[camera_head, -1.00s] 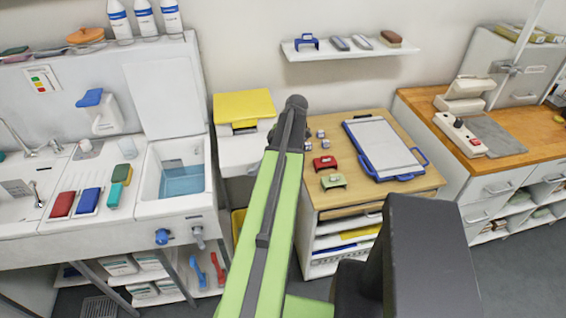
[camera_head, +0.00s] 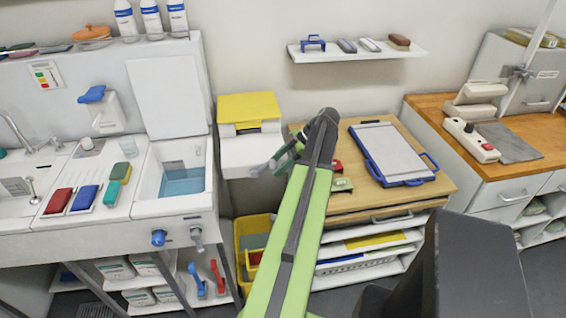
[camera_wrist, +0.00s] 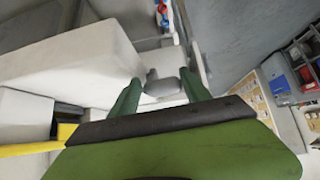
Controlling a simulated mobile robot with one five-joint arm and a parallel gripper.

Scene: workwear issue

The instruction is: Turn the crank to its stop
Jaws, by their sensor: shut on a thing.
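The crank is at the right side of the white unit (camera_head: 250,152) with the yellow lid (camera_head: 248,107), in the head view. Its grey handle (camera_head: 260,169) shows just left of my gripper (camera_head: 277,160). In the wrist view the grey handle (camera_wrist: 167,87) lies between the two green fingers of my gripper (camera_wrist: 161,84). The jaws are shut on it. My wrist and forearm hide part of the crank's mount in the head view, so its exact angle is hard to tell.
A sink (camera_head: 182,183) stands to the left. A wooden-topped cabinet (camera_head: 400,203) with a blue clipboard (camera_head: 392,153) stands close on the right, partly behind my arm. A yellow bin (camera_head: 243,233) is below the white unit. A shelf (camera_head: 350,55) hangs on the wall.

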